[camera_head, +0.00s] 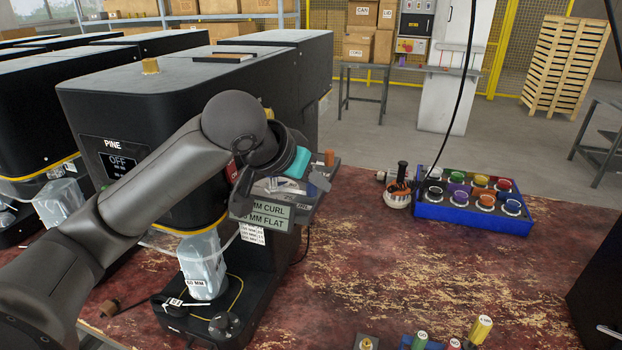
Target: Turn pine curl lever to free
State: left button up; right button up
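The black PINE machine (195,75) stands at the left, with its display reading OFF. My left arm reaches across its front, and my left gripper (306,176) is at the machine's right side, just above the green label plates reading "MM CURL" and "MM FLAT" (268,221). A teal part shows at the gripper. Its fingers are small and partly covered, so I cannot tell how far apart they are. I cannot make out the curl lever for certain; the wrist covers much of that area. A small orange-brown piece (329,157) shows just beyond the gripper. My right gripper is not in view.
A blue tray (472,226) with several coloured cups stands at the right rear, beside a black-handled tool (400,188). The red worn tabletop (420,285) is mostly clear between.

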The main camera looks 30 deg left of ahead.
pick_arm(q)
grip_shut()
dwell(1.1)
